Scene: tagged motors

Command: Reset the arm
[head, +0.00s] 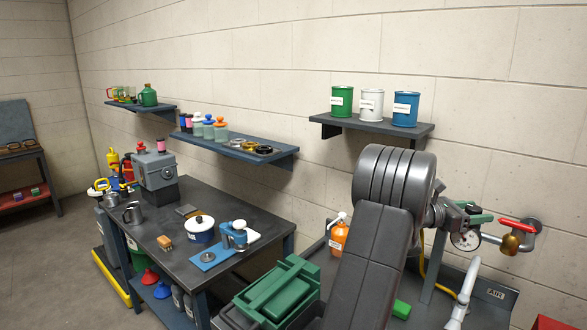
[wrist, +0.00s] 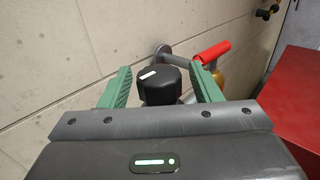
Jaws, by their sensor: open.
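My arm rises grey and large in the front right of the head view. My gripper (head: 474,212) is at its far end, beside the wall piping, partly hidden by my arm. In the wrist view my gripper (wrist: 160,74) has two green fingers standing apart. A black knob with a white mark (wrist: 163,86) sits in the gap between them. A narrow gap shows at its left side; I cannot tell whether the right finger touches it.
A pressure gauge (head: 466,241) and a red valve handle (head: 517,226) are close to my gripper. A shelf (head: 372,124) with three cans hangs above. A green toolbox (head: 275,292) stands front centre. A dark workbench (head: 150,235) with several items is left; open floor lies beyond it.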

